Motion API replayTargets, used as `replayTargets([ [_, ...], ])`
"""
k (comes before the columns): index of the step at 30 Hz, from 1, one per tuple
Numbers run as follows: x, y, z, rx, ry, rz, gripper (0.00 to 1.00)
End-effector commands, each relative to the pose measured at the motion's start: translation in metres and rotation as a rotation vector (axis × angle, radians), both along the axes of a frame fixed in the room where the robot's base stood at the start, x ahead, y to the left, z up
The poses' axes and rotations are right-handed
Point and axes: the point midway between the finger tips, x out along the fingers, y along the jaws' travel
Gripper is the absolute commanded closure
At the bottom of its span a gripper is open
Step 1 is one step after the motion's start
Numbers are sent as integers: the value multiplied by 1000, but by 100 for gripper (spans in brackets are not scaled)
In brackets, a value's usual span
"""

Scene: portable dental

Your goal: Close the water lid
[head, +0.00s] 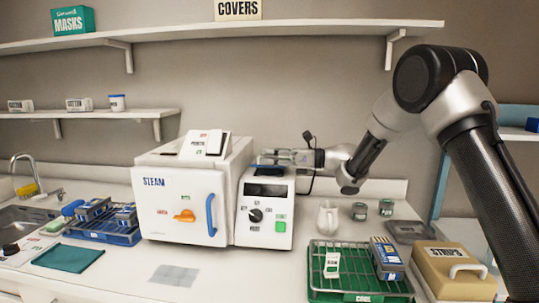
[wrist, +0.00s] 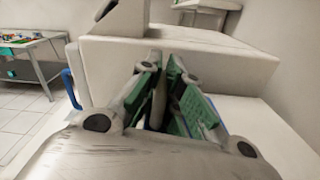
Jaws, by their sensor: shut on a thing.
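The white steam sterilizer (head: 182,200) stands on the counter, its front door shut. Its control section (head: 264,215) is on the right, with a dark top area (head: 269,171). My gripper (head: 272,157) reaches in from the right, just above that top, its fingers about level. In the wrist view my gripper (wrist: 160,70) has its green-padded fingers closed around a thin grey piece (wrist: 158,103), which seems to be part of the water lid. A blue edge shows by the fingers in both views. The fingers hide most of the lid, so its angle cannot be told.
A green rack tray (head: 322,296) and a tan strips box (head: 455,272) stand at the front right. A white jug (head: 327,218) and two small jars stand right of the sterilizer. A blue tray (head: 100,236) is on the left. Shelves run along the wall above.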

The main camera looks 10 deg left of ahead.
Motion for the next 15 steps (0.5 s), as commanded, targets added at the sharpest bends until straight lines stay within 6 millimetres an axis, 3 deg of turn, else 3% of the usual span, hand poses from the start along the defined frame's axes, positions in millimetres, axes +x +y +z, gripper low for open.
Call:
replayTargets([
  [14, 0, 0, -3, -3, 5, -1, 100],
  [15, 0, 0, -3, -3, 5, -1, 86],
])
